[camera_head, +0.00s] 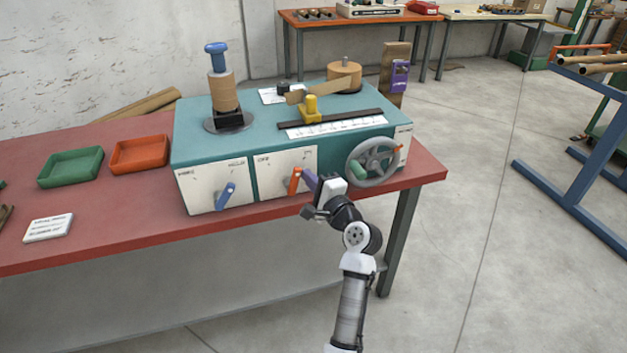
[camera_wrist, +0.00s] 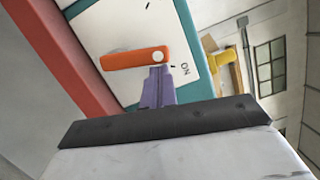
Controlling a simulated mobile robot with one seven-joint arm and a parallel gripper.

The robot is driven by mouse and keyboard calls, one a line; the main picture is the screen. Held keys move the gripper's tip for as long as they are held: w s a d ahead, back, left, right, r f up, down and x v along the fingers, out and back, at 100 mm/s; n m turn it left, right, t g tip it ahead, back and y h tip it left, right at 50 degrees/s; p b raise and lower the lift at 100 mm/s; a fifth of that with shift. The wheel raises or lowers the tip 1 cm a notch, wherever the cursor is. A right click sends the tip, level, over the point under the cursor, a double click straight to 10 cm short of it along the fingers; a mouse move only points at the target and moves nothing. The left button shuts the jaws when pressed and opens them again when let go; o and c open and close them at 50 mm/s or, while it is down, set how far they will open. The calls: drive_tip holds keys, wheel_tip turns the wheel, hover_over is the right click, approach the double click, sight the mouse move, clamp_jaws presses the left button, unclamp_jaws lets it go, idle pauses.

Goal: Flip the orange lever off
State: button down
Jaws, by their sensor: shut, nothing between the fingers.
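The orange lever (camera_head: 294,181) is on the right white panel of the teal winder's front, hanging downward with a slight tilt. In the wrist view the lever (camera_wrist: 130,60) lies across the white panel (camera_wrist: 112,30), with its round pivot at the right end near the printed word ON. My gripper (camera_head: 311,180) is shut and empty, its purple fingers just right of the lever. In the wrist view the gripper fingertips (camera_wrist: 160,72) are close to the lever's pivot end; I cannot tell whether they touch it.
A blue lever (camera_head: 226,195) is on the left panel. A grey handwheel (camera_head: 373,162) with a green handle is close to the right of my gripper. Green (camera_head: 70,166) and orange trays (camera_head: 139,154) lie on the red table (camera_head: 120,226). The floor in front is clear.

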drive_tip(key=n, duration=0.1)
drive_tip(key=a+r+n, duration=0.1)
drive_tip(key=n, duration=0.1)
drive_tip(key=a+n+g, duration=0.1)
drive_tip(key=shift+s+a+r+n+h, duration=0.15)
drive_tip(key=shift+s+r+n+h, duration=0.05)
drive_tip(key=shift+s+n+h, duration=0.15)
drive_tip(key=shift+s+a+n+h+p, duration=0.25)
drive_tip(key=shift+a+n, duration=0.35)
drive_tip(key=shift+n, duration=0.5)
drive_tip(key=shift+s+a+n+h+p, duration=0.15)
drive_tip(key=shift+a+n+h, duration=0.15)
drive_tip(key=shift+a+n, duration=0.55)
drive_tip(key=shift+d+n+g, duration=0.2)
drive_tip(key=shift+n+g, duration=0.1)
drive_tip(key=shift+r, duration=0.15)
